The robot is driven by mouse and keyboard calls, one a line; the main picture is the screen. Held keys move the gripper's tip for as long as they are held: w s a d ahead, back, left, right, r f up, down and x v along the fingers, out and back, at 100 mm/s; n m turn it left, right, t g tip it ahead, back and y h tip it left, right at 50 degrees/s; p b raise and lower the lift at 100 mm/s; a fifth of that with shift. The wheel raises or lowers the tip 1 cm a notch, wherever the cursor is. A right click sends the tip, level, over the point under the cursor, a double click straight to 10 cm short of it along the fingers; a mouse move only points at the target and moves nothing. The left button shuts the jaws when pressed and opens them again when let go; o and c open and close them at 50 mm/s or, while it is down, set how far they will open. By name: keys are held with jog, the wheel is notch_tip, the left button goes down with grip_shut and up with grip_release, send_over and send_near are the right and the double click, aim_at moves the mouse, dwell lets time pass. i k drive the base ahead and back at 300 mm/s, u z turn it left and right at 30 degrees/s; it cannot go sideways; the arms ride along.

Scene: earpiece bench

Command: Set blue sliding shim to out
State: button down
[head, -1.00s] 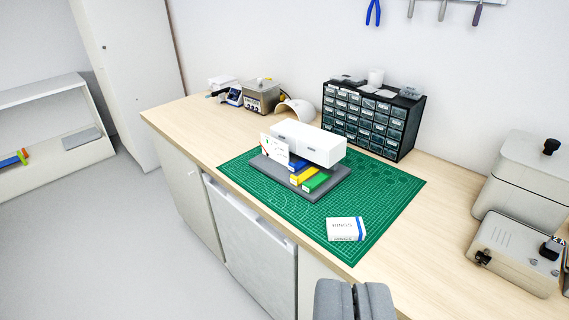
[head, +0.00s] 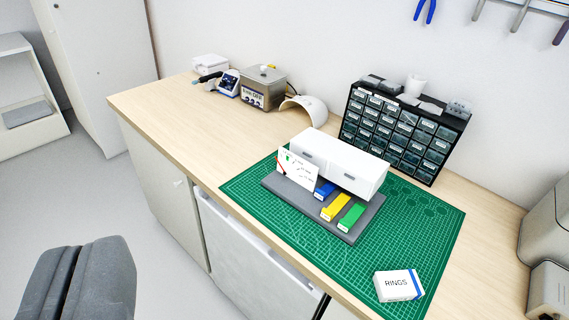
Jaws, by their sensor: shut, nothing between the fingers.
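The blue sliding shim (head: 325,190) pokes out from under a white block (head: 338,163) on a grey base plate (head: 287,191). A yellow shim (head: 336,207) and a green shim (head: 351,217) lie beside it to the right and show more of their length. A white card (head: 297,169) with small writing and coloured marks stands to the left of the blue shim. My gripper (head: 112,245) is shut and empty at the lower left, in front of the bench and well apart from the shims. The shims' rear parts are hidden under the block.
The base plate sits on a green cutting mat (head: 240,187). A white RINGS box (head: 398,285) lies at the mat's front right. A black drawer cabinet (head: 403,130) stands behind. Grey machines (head: 550,260) are at the right edge. The bench's left stretch (head: 185,125) is mostly clear.

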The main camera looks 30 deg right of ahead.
aim_at(322, 193)
jog(key=z, duration=0.3)
jog(key=i, duration=1.05)
jog(key=z, duration=0.65)
